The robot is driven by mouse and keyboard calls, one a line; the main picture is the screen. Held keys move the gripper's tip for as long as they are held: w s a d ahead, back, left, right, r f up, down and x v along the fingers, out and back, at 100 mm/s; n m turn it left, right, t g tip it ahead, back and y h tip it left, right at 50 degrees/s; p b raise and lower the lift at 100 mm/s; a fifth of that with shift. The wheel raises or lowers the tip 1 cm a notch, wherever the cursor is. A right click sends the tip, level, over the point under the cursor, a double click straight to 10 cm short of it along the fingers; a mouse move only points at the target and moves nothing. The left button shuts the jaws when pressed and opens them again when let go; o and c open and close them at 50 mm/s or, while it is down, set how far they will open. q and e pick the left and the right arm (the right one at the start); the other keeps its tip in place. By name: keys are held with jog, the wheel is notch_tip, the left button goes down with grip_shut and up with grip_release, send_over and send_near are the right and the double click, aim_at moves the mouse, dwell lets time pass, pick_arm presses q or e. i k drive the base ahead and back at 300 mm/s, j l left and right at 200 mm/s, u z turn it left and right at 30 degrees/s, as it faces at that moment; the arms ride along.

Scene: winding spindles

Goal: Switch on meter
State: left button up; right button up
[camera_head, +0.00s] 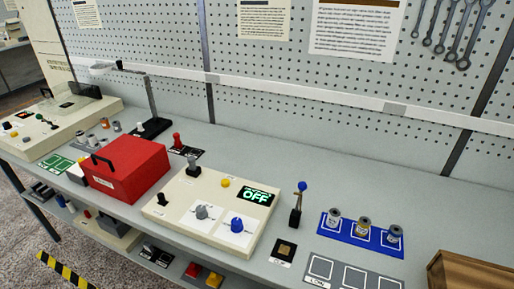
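A cream meter box (185,221) stands on the grey bench in the middle of the head view. Its small display (256,196) reads "OFF" in green letters. On its top are a black toggle (162,199) at the left, a black upright part (192,166) at the back, a yellow button (225,183), a grey knob (202,212) and a blue knob (237,224). The toggle's exact position is too small to tell. Neither of my grippers shows in this view.
A red box (128,167) with a black handle stands close to the meter's left. A blue-topped lever (300,196) stands to its right. Further right are a blue tray (356,240) with three small spools and a wooden box (470,274). A pegboard wall rises behind the bench.

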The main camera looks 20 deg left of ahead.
aim_at(162, 201)
jog(key=k+l+u, duration=0.1)
jog(key=u, duration=1.25)
